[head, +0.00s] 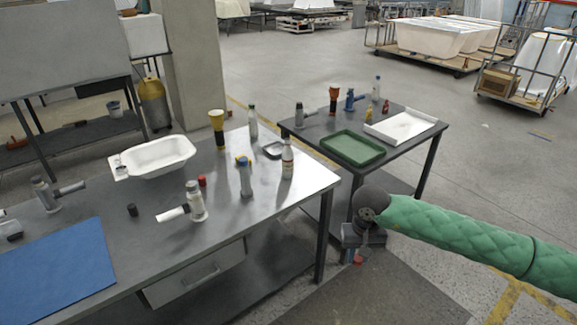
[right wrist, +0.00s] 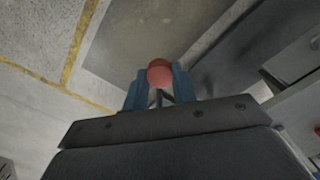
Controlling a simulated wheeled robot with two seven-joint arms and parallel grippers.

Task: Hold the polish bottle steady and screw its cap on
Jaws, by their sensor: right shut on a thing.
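My right gripper (head: 355,258) hangs off the near right corner of the grey workbench, above the floor. It is shut on a small round red piece, probably a cap (right wrist: 160,73), between its blue fingers. Several bottles stand upright on the bench. I cannot tell for sure which is the polish bottle. My left gripper is out of view.
The workbench (head: 300,195) also bears a white basin (head: 155,157), a yellow torch-like thing (head: 217,125), a small red item (head: 202,181), a grey-and-white tool (head: 196,203) and a blue mat (head: 55,268). A second table behind holds a green tray (head: 352,148) and a white tray (head: 402,127).

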